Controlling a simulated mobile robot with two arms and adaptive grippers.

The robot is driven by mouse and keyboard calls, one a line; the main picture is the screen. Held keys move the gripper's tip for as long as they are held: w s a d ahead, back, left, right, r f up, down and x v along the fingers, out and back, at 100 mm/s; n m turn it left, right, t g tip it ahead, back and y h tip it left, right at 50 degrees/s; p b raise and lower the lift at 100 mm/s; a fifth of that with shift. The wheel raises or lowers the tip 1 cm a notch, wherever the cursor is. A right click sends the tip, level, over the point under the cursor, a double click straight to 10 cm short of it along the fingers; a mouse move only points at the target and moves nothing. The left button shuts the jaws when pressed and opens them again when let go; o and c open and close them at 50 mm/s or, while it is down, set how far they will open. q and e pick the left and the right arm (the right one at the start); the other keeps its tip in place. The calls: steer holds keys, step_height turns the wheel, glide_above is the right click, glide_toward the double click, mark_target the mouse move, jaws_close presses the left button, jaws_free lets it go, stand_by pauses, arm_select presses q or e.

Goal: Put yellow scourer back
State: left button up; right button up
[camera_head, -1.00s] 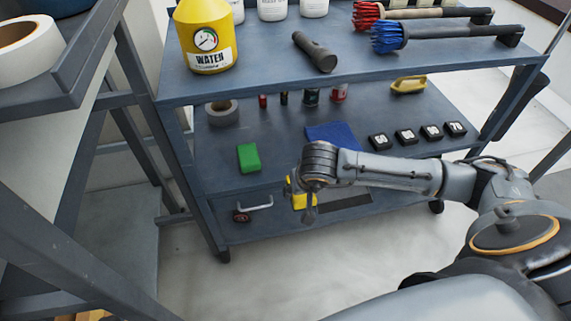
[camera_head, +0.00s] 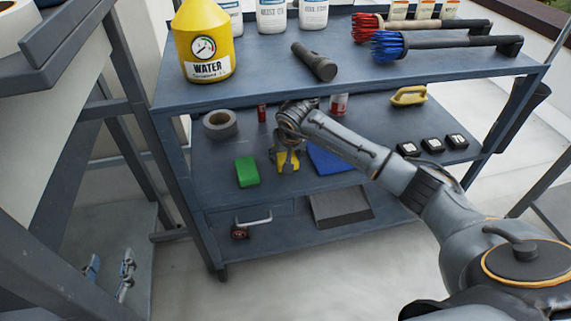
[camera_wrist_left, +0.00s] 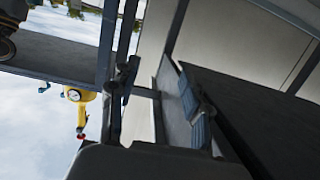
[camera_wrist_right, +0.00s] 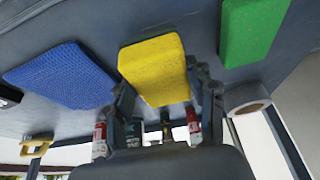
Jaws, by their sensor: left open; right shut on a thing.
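The yellow scourer (camera_head: 289,163) is over the middle shelf (camera_head: 215,165) of the cart, between a green scourer (camera_head: 247,172) and a blue cloth-like pad (camera_head: 329,158). My right gripper (camera_head: 284,155) is shut on it. In the right wrist view, the yellow scourer (camera_wrist_right: 155,62) lies between the two fingers (camera_wrist_right: 163,98), with the blue pad (camera_wrist_right: 64,76) on one side and the green scourer (camera_wrist_right: 252,28) on the other. Whether it touches the shelf cannot be told. My left gripper (camera_head: 109,276) is open and empty at the lower left, beside the cart.
Black boxes (camera_head: 433,145) are at right. The top shelf above holds a yellow water can (camera_head: 203,45) and a torch (camera_head: 315,61). A dark rack (camera_head: 120,70) is at left.

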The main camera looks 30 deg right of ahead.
steer(key=x, duration=0.1)
steer(key=b+x, duration=0.1)
steer(key=x, duration=0.1)
steer(key=shift+s+a+f, duration=0.1)
steer(key=shift+s+f, duration=0.15)
arm_select(q)
step_height(320, 180, up, 6)
steer(key=d+t+h, duration=0.1)
steer(key=t, duration=0.2)
steer(key=shift+w+t, duration=0.3)
arm_select(e)
steer(key=shift+f, duration=0.1)
steer(key=shift+f, duration=0.1)
steer(key=o, duration=1.2)
arm_select(q)
steer(key=shift+r, duration=0.25)
